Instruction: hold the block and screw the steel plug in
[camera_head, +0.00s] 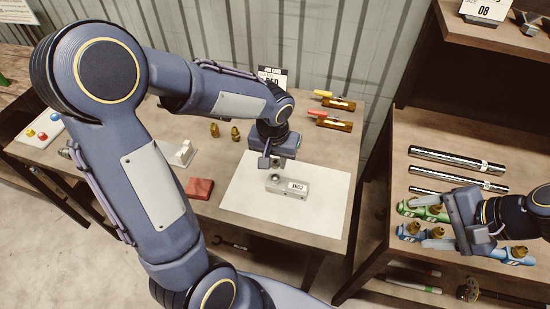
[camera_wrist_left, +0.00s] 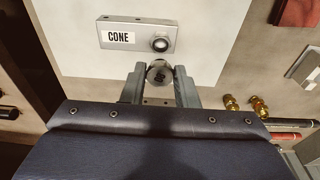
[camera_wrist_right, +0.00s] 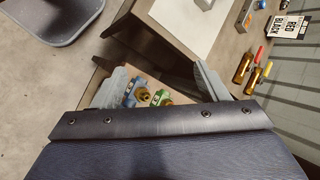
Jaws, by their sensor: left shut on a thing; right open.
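The grey metal block (camera_head: 290,188), labelled CONE, lies on a white sheet and nothing holds it. In the left wrist view, the block (camera_wrist_left: 137,36) has a round hole (camera_wrist_left: 160,43) at its right end. My left gripper (camera_head: 269,162) is shut on the round steel plug (camera_wrist_left: 159,74) and holds it above the sheet, close to the block and apart from it. The plug's lower end is hidden in the left wrist view. My right gripper (camera_head: 428,222) is open above the right-hand bench, away from the block; its spread fingers also show in the right wrist view (camera_wrist_right: 161,76).
Green (camera_head: 424,210) and blue (camera_head: 410,233) parts with brass fittings lie under my right gripper. A red block (camera_head: 200,188) and brass fittings (camera_head: 235,133) stand around the white sheet (camera_head: 325,208). A gap separates the benches.

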